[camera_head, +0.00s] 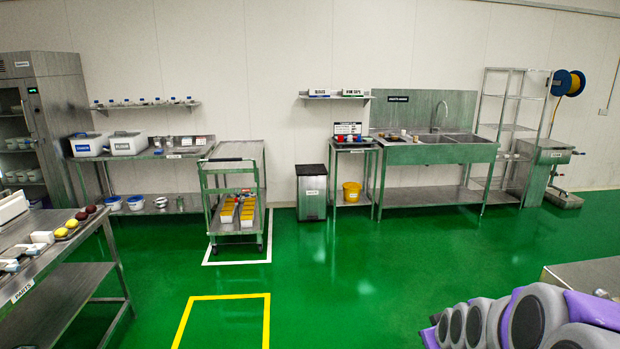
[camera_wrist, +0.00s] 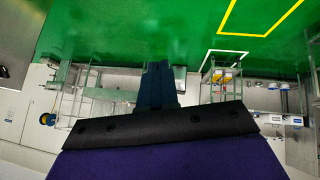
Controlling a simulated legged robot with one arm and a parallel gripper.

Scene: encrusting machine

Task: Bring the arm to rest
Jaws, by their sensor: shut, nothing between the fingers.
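My arm (camera_head: 540,318), grey and purple, shows folded at the lower right of the head view. Its gripper end is not visible there. In the wrist view my gripper (camera_wrist: 157,68) points up the picture from a dark mount. Its two dark fingers are together with nothing between them. Green floor lies beyond the fingertips, and nothing touches them.
A steel table (camera_head: 70,290) stands at the left and a metal surface (camera_head: 590,275) at the right, close behind my arm. A cart (camera_head: 208,205), a bin (camera_head: 311,195) and a sink bench (camera_head: 440,150) line the far wall. The green floor (camera_head: 330,290) between is clear.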

